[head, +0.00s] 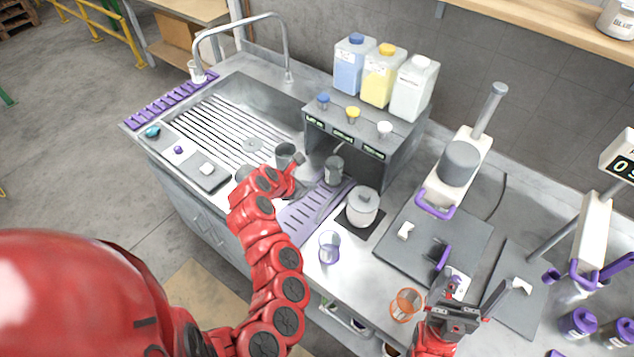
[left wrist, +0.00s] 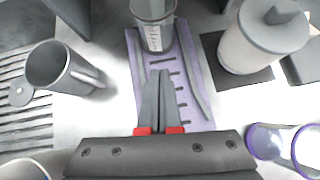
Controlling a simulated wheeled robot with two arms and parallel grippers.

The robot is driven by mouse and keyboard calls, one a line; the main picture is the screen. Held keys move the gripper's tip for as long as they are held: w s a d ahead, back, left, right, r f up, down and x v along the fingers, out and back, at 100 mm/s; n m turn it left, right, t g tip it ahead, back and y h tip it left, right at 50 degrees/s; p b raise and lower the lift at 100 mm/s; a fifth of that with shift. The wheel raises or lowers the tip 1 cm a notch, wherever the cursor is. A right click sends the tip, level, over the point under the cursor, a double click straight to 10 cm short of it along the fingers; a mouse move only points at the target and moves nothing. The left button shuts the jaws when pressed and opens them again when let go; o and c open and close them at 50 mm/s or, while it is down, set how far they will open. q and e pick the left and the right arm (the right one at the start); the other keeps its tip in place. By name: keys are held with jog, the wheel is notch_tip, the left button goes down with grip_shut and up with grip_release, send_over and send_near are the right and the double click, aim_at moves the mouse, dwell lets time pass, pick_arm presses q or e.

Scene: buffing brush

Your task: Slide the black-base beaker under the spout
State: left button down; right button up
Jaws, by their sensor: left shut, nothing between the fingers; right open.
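A clear beaker with graduation marks (head: 333,171) stands upright on the far part of a purple slotted mat (head: 297,225), at the front opening of the grey dispenser (head: 318,125). It also shows at the top of the left wrist view (left wrist: 154,30); its base colour is hard to make out. The spouts are hidden under the dispenser's top. My left gripper (left wrist: 160,76) is shut and empty, low over the mat, with its tips pointing at the beaker and a short gap between. My right gripper (head: 468,281) is open and empty over the right-hand counter.
A grey metal mug (head: 285,156) stands left of the mat and a white lidded jar (head: 362,208) right of it. A purple-rimmed glass (head: 329,248) and an orange-tinted glass (head: 405,305) stand nearer the front edge. The sink (head: 262,98) lies at left.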

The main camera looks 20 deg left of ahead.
pick_arm(q)
jog(key=b+v, duration=0.2)
jog(key=v, duration=0.6)
jog(key=shift+s+a, duration=0.15)
jog(key=shift+s, duration=0.05)
